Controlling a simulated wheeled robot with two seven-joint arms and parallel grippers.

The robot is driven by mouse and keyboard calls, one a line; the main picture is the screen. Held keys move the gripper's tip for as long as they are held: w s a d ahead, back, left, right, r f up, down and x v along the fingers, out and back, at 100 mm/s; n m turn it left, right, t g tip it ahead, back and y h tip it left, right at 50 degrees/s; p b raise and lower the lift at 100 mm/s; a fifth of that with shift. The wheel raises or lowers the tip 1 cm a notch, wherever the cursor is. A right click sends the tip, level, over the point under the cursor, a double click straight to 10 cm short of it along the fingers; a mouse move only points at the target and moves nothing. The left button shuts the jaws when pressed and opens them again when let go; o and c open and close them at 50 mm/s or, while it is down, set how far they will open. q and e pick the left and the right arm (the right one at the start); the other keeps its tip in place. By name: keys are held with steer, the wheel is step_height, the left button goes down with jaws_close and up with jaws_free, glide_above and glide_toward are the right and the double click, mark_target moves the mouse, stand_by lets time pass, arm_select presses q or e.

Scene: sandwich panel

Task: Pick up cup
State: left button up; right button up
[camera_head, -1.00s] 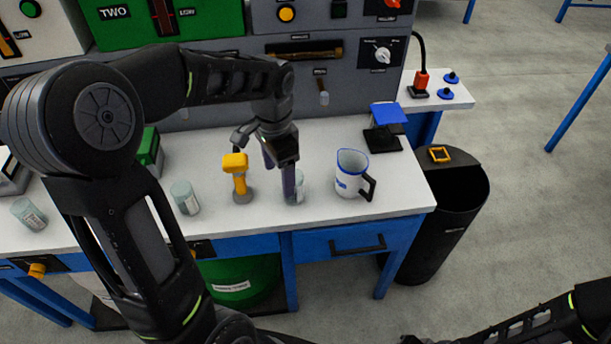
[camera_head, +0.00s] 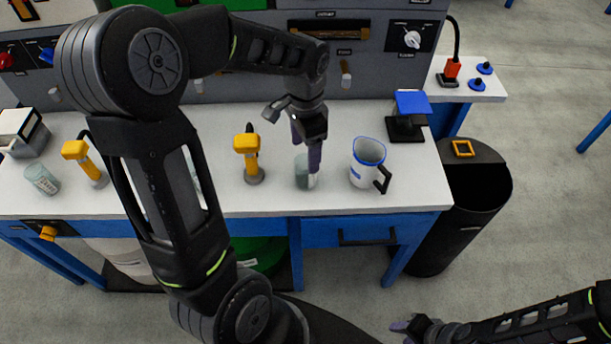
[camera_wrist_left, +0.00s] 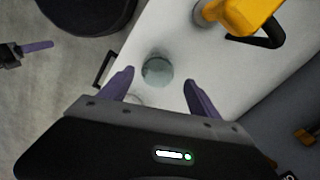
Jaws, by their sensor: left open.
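A clear glass cup (camera_head: 301,172) stands upright on the white worktop, partly covered by my left gripper in the head view. My left gripper (camera_head: 308,150) is above and beside it, pointing down, with a purple finger in front of the glass. In the left wrist view the cup (camera_wrist_left: 157,70) shows between and just beyond the open purple fingers of the left gripper (camera_wrist_left: 158,84), with no visible contact. My right gripper (camera_head: 408,327) is low at the bottom of the head view, away from the table; its opening is unclear.
A white and blue jug (camera_head: 366,160) with a dark handle stands right of the cup. A yellow device (camera_head: 248,155) stands left of it. Another glass (camera_head: 42,179) is at the far left. A black bin (camera_head: 462,215) stands beyond the table's right end.

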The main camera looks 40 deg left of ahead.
mark_target(305, 164)
arm_select(q)
steer(key=f, duration=0.5)
steer(key=shift+s+d+f+p, duration=0.1)
steer(key=shift+s+d+p, duration=0.1)
steer(key=shift+p, duration=0.1)
stand_by(0.5)
jaws_close()
stand_by(0.6)
